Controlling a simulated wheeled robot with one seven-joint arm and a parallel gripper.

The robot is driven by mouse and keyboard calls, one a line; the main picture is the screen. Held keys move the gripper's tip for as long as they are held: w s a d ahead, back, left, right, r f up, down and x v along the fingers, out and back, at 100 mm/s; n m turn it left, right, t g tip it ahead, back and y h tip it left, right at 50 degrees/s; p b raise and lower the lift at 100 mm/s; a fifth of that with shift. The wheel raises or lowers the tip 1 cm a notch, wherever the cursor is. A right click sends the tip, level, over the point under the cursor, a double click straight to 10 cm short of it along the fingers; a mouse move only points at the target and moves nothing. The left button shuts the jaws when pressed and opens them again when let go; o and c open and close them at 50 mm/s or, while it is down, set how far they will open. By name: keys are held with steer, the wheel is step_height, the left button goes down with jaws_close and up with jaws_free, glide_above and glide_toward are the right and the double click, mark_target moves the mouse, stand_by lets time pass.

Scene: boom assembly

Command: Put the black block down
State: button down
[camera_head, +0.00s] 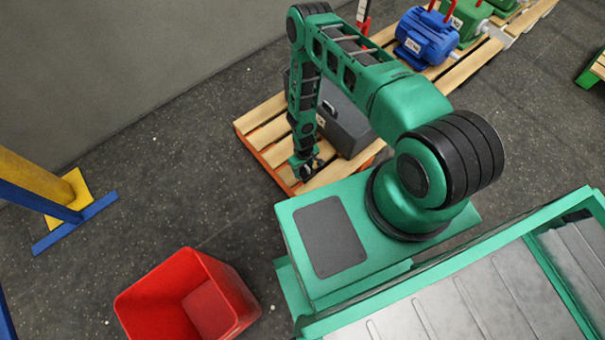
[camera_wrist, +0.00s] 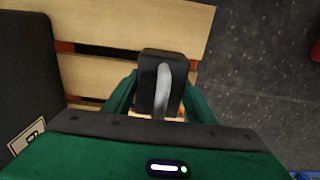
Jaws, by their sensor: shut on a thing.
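The black block (camera_wrist: 148,66) is between the fingers of my gripper (camera_wrist: 158,98) in the wrist view, with a grey curved handle on its near face. My gripper is shut on it. Slats of a wooden pallet (camera_wrist: 100,73) show beyond and beneath the block; I cannot tell whether the block touches them. In the head view my gripper (camera_head: 308,168) hangs low over the near-left end of the pallet (camera_head: 262,131). The block is small there and hard to make out from the gripper.
A large dark grey case (camera_head: 345,125) stands on the pallet beside my gripper; its labelled side also shows in the wrist view (camera_wrist: 25,75). A blue motor (camera_head: 427,38) and green machines are farther back. A red bin (camera_head: 187,298) stands on open floor at lower left.

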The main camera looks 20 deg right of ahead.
mark_target(304, 171)
steer(key=shift+w+d+f, duration=0.25)
steer(key=shift+w+f, duration=0.05)
steer(key=shift+w, duration=0.2)
steer(key=shift+f, duration=1.95)
steer(key=c, duration=0.8)
jaws_free()
steer(key=shift+f, duration=0.1)
step_height(304, 171, up, 12)
steer(key=shift+r, duration=0.1)
